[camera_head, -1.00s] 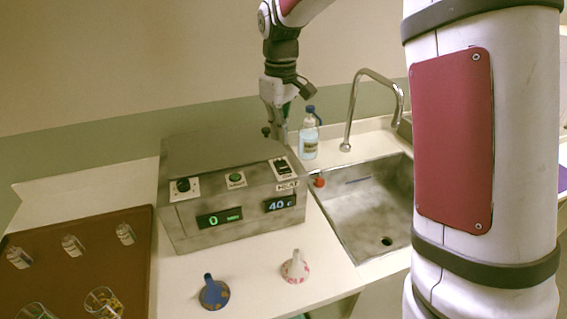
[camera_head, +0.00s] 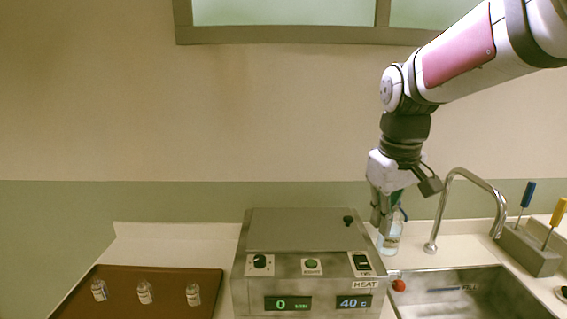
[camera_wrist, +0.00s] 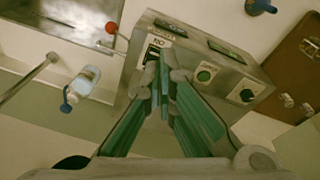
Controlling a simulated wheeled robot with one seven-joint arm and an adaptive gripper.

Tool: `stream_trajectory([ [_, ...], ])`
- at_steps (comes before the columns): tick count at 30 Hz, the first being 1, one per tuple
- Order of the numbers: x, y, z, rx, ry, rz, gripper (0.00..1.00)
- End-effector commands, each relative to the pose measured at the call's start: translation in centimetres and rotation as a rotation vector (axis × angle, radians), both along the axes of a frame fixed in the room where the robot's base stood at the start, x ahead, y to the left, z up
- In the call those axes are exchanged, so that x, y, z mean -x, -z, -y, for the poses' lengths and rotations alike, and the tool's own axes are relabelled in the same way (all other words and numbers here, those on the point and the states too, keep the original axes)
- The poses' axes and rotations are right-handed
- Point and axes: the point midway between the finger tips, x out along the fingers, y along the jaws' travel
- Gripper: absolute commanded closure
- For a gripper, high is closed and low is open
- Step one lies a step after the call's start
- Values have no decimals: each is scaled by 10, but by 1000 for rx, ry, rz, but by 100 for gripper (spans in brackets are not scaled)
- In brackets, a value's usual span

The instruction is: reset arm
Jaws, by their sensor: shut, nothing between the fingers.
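My gripper (camera_head: 381,226) is shut and empty in the head view, pointing down above the right back part of the metal heating machine. In the wrist view my gripper (camera_wrist: 160,88) shows its green fingers together, with the machine (camera_wrist: 205,62) beyond them. The machine (camera_head: 310,240) has knobs, a green button, a heat switch and two lit displays reading 0 and 40 C. A clear bottle with a blue top (camera_head: 390,238) stands behind the gripper, partly hidden; it also shows in the wrist view (camera_wrist: 84,82).
A brown tray (camera_head: 205,285) with several small bottles (camera_head: 144,292) lies at the left. A sink (camera_head: 480,298) with a curved faucet (camera_head: 440,215) is at the right, with a grey holder of screwdrivers (camera_head: 530,250) beyond.

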Motion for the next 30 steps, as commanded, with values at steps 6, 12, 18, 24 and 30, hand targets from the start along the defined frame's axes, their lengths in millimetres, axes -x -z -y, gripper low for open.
stream_trajectory([
  [6, 60, -25, 0, -14, 96, 99, 100],
  [12, 113, -31, 1, -45, 185, 185, 100],
  [18, 162, -26, 1, -89, 267, 268, 100],
  [24, 192, -16, 2, -127, 325, 321, 100],
  [30, 201, -12, 2, -141, 344, 336, 100],
])
